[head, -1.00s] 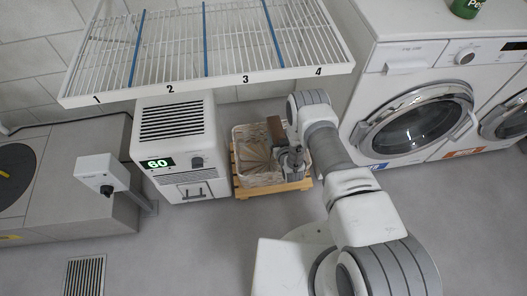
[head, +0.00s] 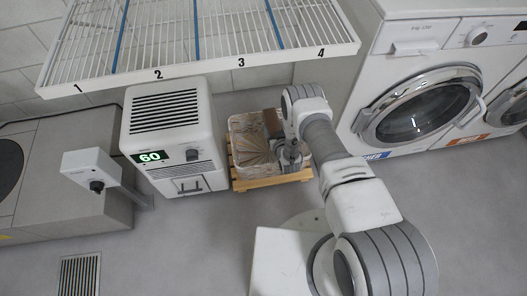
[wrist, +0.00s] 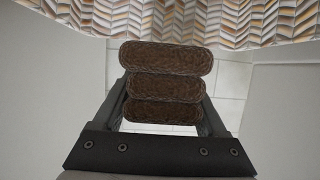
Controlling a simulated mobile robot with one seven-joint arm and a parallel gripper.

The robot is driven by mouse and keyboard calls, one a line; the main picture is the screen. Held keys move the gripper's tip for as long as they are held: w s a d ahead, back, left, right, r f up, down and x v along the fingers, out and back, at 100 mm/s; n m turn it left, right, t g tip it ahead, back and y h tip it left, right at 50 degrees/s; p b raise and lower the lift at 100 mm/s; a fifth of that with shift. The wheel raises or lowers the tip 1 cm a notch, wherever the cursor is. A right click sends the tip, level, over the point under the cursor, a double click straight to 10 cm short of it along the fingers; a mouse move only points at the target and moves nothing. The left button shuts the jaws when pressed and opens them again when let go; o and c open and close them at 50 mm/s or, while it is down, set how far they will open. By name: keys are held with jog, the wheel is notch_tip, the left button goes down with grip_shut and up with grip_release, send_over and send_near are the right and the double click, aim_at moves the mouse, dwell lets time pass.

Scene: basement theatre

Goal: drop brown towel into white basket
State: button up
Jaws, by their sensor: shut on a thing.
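The brown towel (wrist: 165,85) is folded in layers and held between the two fingers of my gripper (wrist: 163,105) in the wrist view. In the head view the towel (head: 272,122) is over the back right part of the white basket (head: 235,172), partly behind my wrist. My gripper (head: 287,153) is over the basket's right side, shut on the towel. I cannot tell whether the towel touches the basket. A chevron-patterned surface (wrist: 190,18) fills the top of the wrist view.
The basket stands on a wooden pallet (head: 262,182). A white unit reading 60 (head: 170,135) is close on its left, and a front-loading washer (head: 420,105) is to the right. A wire shelf (head: 200,45) overhangs behind.

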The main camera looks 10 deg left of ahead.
jog(key=shift+f, duration=0.3)
jog(key=o, duration=1.4)
jog(key=shift+c, duration=0.2)
jog(key=shift+r, duration=0.1)
